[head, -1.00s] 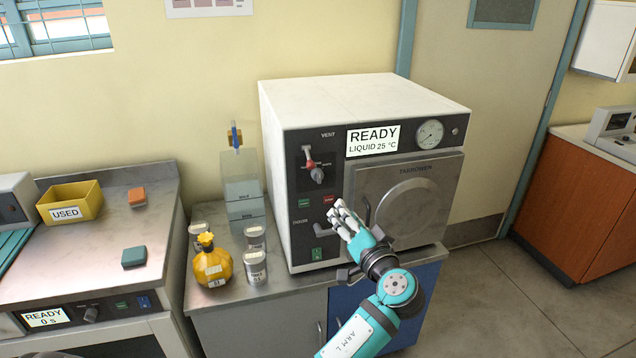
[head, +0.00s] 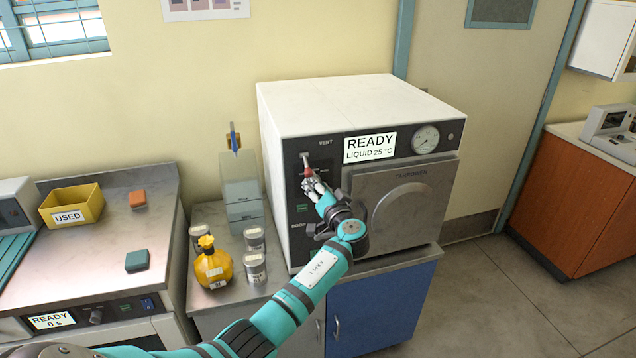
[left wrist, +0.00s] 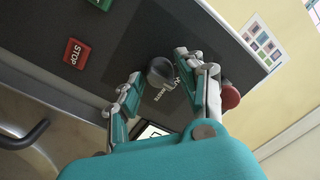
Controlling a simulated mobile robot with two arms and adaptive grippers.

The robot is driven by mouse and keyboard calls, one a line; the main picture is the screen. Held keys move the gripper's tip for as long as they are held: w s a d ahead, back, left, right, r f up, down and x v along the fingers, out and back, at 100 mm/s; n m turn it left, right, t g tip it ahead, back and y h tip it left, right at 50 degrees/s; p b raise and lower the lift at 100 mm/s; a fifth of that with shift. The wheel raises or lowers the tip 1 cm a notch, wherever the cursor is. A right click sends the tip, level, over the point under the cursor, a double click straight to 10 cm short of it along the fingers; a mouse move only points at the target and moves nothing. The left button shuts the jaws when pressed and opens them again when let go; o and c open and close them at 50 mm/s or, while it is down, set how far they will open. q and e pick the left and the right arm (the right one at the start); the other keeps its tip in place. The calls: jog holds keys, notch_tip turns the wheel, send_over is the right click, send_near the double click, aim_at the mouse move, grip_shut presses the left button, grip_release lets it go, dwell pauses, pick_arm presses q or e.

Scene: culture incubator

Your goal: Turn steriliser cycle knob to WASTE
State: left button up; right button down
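The steriliser (head: 350,100) is a white box with a dark control panel on the bench. Its display (head: 370,147) reads "READY LIQUID 25 °C". My left gripper (head: 313,184) is at the panel, just below the red-ended vent lever (head: 306,162), and hides the cycle knob in the head view. In the left wrist view, the dark round knob (left wrist: 160,71) shows between the spread fingertips of my left gripper (left wrist: 158,66). The fingers are open, and I see a gap on each side of the knob. The knob's labels are mostly hidden. My right gripper is not in view.
The lever's red ball (left wrist: 230,97) is close beside one finger. A red STOP button (left wrist: 75,52) is on the panel. A yellow bottle (head: 213,265) and several small jars stand left of the steriliser. Its door (head: 400,210) is shut.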

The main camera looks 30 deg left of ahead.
pick_arm(q)
jog(key=shift+w+a, duration=0.1)
jog(key=shift+a, duration=0.05)
jog(key=shift+c, duration=0.3)
jog(key=c, duration=0.7)
grip_shut()
